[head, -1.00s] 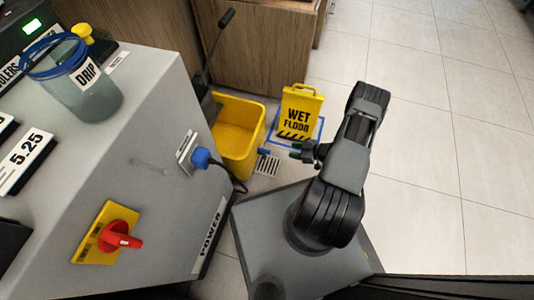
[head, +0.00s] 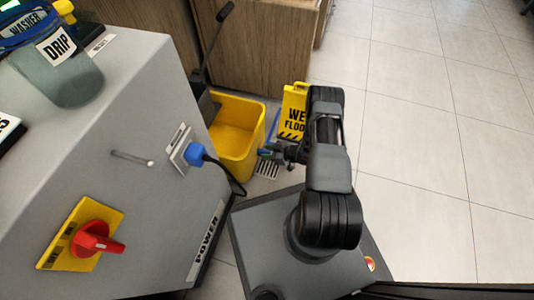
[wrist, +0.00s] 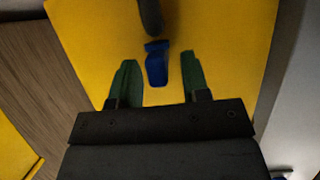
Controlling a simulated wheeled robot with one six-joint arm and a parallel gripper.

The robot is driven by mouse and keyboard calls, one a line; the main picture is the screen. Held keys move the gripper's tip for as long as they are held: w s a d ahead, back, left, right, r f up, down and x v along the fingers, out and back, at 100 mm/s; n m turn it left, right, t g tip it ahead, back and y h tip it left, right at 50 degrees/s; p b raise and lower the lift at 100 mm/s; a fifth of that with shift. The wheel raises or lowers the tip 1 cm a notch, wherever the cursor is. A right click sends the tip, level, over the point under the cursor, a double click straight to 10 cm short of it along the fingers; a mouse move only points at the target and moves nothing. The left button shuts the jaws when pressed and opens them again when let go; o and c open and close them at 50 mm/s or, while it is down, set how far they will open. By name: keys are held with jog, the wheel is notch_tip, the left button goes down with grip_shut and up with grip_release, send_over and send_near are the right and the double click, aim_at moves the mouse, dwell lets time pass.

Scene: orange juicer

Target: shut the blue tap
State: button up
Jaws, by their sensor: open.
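The blue tap (wrist: 156,65) shows in the wrist view as a small blue handle below a dark spout-like part, in front of a yellow surface. My gripper (wrist: 158,76) is open, with one green finger on each side of the blue handle and a gap on both sides. Whether the fingertips reach past the handle is hard to tell. In the head view my gripper (head: 268,153) is at the right side of the yellow mop bucket (head: 236,138); it mostly hides the tap there.
The grey machine (head: 120,170) fills the left, with a blue plug (head: 196,154), a red switch (head: 92,238) and a drip jar (head: 62,75). A yellow wet floor sign (head: 294,105) stands behind my arm. A floor drain (head: 267,170) lies below. Open tiles are at right.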

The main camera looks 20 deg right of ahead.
jog(key=shift+w+a, duration=0.1)
jog(key=shift+a, duration=0.05)
jog(key=shift+c, duration=0.4)
grip_shut()
